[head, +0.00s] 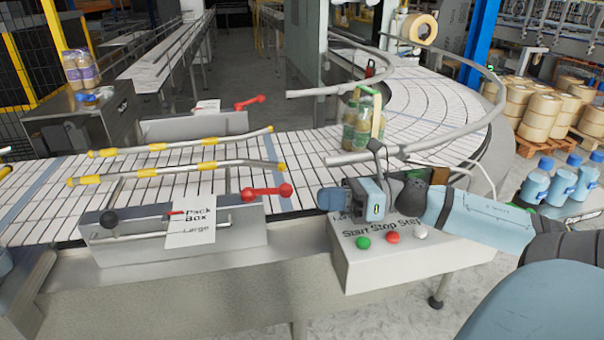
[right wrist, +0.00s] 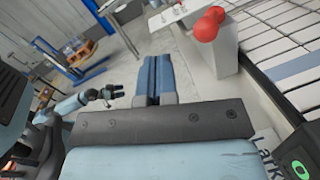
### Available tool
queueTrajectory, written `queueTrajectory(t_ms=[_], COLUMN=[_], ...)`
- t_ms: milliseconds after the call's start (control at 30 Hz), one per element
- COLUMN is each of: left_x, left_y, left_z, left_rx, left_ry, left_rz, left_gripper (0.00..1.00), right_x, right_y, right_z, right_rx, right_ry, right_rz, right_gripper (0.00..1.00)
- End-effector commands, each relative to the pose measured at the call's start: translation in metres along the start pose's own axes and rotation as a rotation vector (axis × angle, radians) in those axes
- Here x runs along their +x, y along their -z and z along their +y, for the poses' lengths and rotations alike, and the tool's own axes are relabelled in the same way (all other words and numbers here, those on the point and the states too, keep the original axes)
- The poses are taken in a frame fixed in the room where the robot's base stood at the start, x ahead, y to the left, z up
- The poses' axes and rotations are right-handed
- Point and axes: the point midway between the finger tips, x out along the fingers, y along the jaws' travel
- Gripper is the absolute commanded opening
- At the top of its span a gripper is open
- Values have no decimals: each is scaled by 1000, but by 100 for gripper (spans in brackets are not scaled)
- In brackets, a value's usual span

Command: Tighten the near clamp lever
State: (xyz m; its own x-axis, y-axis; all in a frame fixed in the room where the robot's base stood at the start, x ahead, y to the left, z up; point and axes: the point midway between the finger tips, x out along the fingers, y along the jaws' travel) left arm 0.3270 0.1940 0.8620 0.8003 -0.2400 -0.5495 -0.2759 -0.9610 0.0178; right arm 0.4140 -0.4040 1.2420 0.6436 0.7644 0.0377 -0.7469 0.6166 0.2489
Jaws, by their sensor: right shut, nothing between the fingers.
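The near clamp lever (head: 267,192) is red with a round knob at each end. It sits at the right end of the near rail's grey mount, pointing right. Its red knobs (right wrist: 207,25) show at the top of the right wrist view. My right gripper (head: 325,198) is just right of the lever, apart from it, above the button box. In the right wrist view its two blue fingers (right wrist: 157,76) are pressed together with nothing between them. Another arm's small gripper (right wrist: 114,92), likely my left, shows far off; its jaws are too small to judge.
The button box (head: 400,260) with green, red and white buttons is below my right gripper. A "Pack Box Large" card (head: 190,222) hangs left of the lever. Yellow-banded rails (head: 175,171) run over the white conveyor (head: 60,200). Bottles (head: 358,125) stand on the belt. A second red lever (head: 250,103) is farther back.

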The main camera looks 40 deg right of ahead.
Motion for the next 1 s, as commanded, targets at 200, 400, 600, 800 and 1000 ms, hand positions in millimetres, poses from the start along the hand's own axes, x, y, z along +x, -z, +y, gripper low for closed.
queueTrajectory(t_ms=[200,400,600,800,1000], left_x=[-4,-7,-10,-13,-16], left_y=[6,10,14,17,21], left_z=[-1,-3,-3,-4,-4], left_rx=[1,1,1,0,0], left_ry=[3,7,9,11,12], left_rz=[2,3,3,2,2], left_gripper=[61,61,61,61,61], right_x=[53,86,107,117,120], right_y=[-12,-13,-12,-14,-26], right_z=[49,88,114,123,116], right_rx=[-178,-364,-570,-789,-1008], right_ry=[-309,-558,-768,-921,-999], right_rz=[71,194,369,598,877], right_gripper=[0,0,0,0,0])
